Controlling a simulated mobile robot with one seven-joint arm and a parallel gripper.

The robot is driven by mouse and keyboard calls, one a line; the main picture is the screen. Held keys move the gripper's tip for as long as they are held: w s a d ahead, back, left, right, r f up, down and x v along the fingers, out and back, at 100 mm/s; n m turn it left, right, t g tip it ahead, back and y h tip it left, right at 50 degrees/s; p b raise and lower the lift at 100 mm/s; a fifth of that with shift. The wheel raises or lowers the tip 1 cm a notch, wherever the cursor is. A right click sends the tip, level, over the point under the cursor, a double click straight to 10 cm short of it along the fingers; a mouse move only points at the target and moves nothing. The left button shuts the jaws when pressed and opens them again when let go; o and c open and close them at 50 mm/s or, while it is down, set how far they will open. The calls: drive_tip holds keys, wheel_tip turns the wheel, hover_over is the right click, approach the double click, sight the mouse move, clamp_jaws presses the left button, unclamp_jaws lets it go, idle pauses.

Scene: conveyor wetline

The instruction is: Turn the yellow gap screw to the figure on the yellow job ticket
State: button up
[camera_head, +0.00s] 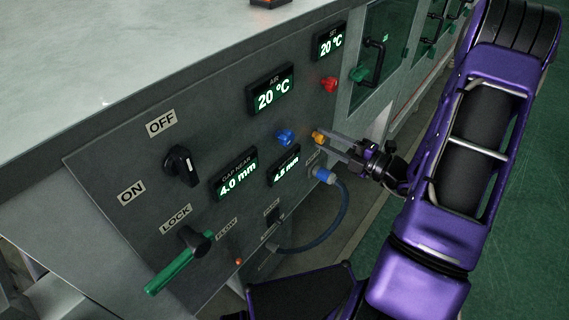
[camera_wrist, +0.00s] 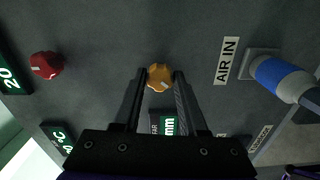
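The yellow gap screw (camera_head: 318,137) is a small orange-yellow knob on the grey panel, right of the blue knob. In the wrist view the screw (camera_wrist: 160,77), with a pale mark, lies between the fingertips. My gripper (camera_head: 327,143) points at the panel with its fingertips at the screw. In the wrist view my gripper (camera_wrist: 160,72) is open, with a narrow gap on each side of the screw. The near gap display (camera_head: 235,180) reads 4.0 mm. The far gap display (camera_head: 285,169) reads about 4.6 mm; its last digit is unclear. No yellow job ticket is visible.
A blue knob (camera_head: 285,138) and a red knob (camera_head: 328,84) sit close by. A blue hose plug (camera_head: 324,176) is just below the screw. A black switch (camera_head: 182,165) and a green lock lever (camera_head: 178,264) are at left.

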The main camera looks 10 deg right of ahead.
drive_tip(key=c, duration=0.4)
drive_tip(key=shift+r+m+p, duration=0.1)
drive_tip(key=shift+m+p, duration=0.7)
drive_tip(key=shift+p, duration=0.5)
drive_tip(key=shift+m+p, duration=1.8)
drive_tip(key=shift+p, duration=0.65)
